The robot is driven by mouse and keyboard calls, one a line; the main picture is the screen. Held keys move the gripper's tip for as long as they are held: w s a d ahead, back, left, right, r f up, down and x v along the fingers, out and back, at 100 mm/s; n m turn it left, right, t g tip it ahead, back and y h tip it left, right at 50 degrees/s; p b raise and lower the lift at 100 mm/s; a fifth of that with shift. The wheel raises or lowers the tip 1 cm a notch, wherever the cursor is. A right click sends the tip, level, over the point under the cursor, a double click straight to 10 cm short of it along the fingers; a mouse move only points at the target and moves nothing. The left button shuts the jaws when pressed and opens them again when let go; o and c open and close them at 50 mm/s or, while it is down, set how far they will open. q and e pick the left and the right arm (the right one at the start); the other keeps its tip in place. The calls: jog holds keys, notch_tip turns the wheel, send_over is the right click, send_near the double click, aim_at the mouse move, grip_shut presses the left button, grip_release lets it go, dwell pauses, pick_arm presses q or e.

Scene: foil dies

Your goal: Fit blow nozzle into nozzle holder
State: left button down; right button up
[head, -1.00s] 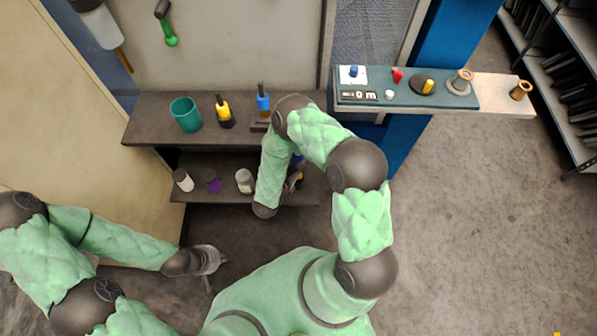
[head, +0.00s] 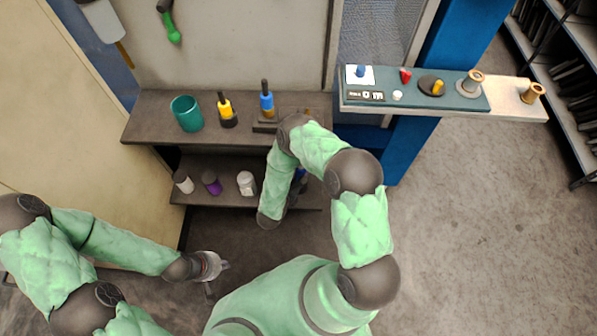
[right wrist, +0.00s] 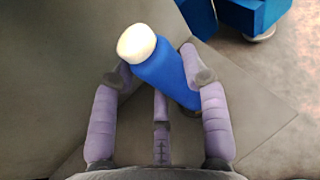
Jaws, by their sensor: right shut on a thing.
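In the right wrist view, the blow nozzle (right wrist: 165,73), a blue cylinder with a rounded cream end, lies tilted between the fingers of my right gripper (right wrist: 160,85). My right gripper is shut on it. In the head view my right forearm covers most of that gripper; only a bit of blue shows beside the arm, near the lower shelf.
The upper shelf (head: 150,128) holds a teal cup (head: 187,113) and a yellow-black bottle (head: 226,111). Small bottles, one a white jar (head: 247,183), stand on the lower shelf. A control panel (head: 445,95) juts out at right. Open floor lies beyond it.

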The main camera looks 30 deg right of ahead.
jog(key=o, duration=1.3)
jog(key=shift+s+a+r, duration=0.2)
jog(key=shift+a, duration=0.05)
jog(key=p+v, duration=0.3)
jog(key=v, duration=0.8)
jog(key=shift+p, duration=0.4)
jog(key=shift+s+a, duration=0.1)
jog(key=shift+a, duration=0.05)
